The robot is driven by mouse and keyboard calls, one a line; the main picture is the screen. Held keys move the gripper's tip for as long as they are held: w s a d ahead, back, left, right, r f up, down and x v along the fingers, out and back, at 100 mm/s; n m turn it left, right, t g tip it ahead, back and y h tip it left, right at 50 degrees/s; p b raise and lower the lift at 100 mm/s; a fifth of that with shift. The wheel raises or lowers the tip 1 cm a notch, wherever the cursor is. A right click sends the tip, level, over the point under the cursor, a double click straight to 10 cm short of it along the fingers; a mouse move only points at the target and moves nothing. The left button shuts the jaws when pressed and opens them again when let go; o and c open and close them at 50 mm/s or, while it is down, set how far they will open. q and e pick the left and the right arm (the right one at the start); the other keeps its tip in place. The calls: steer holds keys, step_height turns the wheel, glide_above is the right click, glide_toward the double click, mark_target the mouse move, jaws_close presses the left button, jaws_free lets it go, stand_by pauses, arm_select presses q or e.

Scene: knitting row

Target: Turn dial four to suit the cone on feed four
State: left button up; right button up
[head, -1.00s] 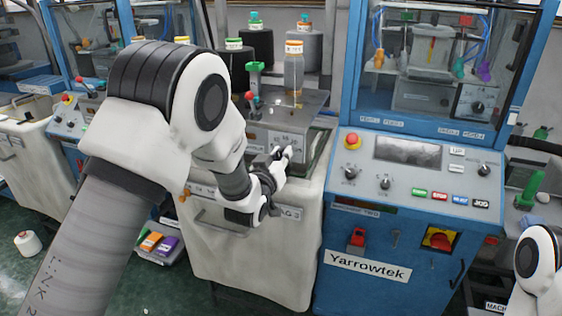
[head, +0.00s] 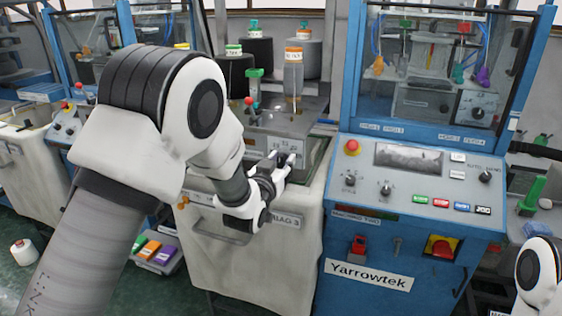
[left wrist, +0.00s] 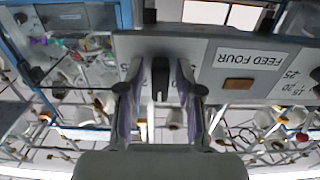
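Dial four is the dark knob (left wrist: 160,78) on a grey panel (left wrist: 208,60) in the left wrist view, which is upside down. The panel has a "FEED FOUR" label and scale numbers beside the knob, partly hidden by the fingers. My left gripper (left wrist: 160,84) is open, with one finger on each side of the knob and visible gaps. In the head view my left gripper (head: 285,160) is at the front of the grey feed box (head: 308,150). The right gripper is out of view.
The blue Yarrowtek machine (head: 400,235) is on the right. A white cone (head: 24,252) lies on the floor at left.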

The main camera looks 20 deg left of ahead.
arm_select(q)
steer(key=s, duration=1.2)
steer(key=shift+a, duration=0.2)
